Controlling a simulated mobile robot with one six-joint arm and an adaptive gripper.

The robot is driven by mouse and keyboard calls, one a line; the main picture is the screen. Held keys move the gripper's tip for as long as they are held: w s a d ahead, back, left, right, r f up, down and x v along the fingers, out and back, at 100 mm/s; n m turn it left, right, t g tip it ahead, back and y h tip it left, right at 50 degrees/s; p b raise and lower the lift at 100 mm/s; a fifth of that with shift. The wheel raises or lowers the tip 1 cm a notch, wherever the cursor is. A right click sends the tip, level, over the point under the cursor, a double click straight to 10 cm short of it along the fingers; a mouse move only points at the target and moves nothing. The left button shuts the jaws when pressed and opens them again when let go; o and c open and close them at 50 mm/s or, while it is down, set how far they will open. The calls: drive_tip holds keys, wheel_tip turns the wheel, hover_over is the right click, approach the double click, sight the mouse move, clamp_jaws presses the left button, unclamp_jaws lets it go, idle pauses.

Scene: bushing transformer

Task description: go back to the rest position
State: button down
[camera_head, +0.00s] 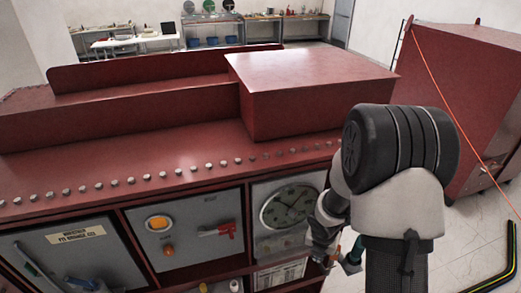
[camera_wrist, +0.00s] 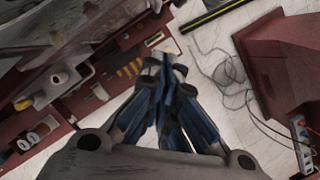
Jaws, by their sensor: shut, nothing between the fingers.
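My gripper (camera_wrist: 168,68) shows in the wrist view with its dark and blue fingers closed together and nothing held between them. It hangs over the gap between the red cabinet side and the pale floor, apart from both. In the head view my arm stands in front of the right end of the red transformer cabinet (camera_head: 90,165). My gripper is mostly hidden there behind and below the arm.
The cabinet front holds a grey panel with an orange button and red handle (camera_head: 216,230) and a round dial (camera_head: 290,206). A second red cabinet (camera_head: 465,90) stands right. Loose wires (camera_wrist: 228,72) lie on the floor. A black-yellow strip (camera_head: 500,265) lies at lower right.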

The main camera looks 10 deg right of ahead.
drive_tip(key=s+a+r+m+t+h+b, duration=0.15)
drive_tip(key=s+m+b, duration=0.25)
drive_tip(key=m+b, duration=0.4)
drive_tip(key=s+r+m+y+b, duration=0.15)
drive_tip(key=s+m+b, duration=0.25)
drive_tip(key=m+b, duration=0.45)
drive_tip(key=s+a+f+m+b, duration=0.2)
drive_tip(key=s+a+m+b, duration=0.1)
drive_tip(key=s+m+b, duration=0.3)
drive_tip(key=s+a+f+m+y+b, duration=0.1)
drive_tip(key=s+a+f+m+b, duration=0.2)
drive_tip(key=s+m+b, duration=0.3)
drive_tip(key=s+a+b, duration=0.1)
drive_tip(key=s, duration=0.2)
drive_tip(key=shift+f+m+y+b, duration=0.2)
drive_tip(key=shift+m+y+b, duration=0.1)
drive_tip(key=shift+m+b, duration=0.1)
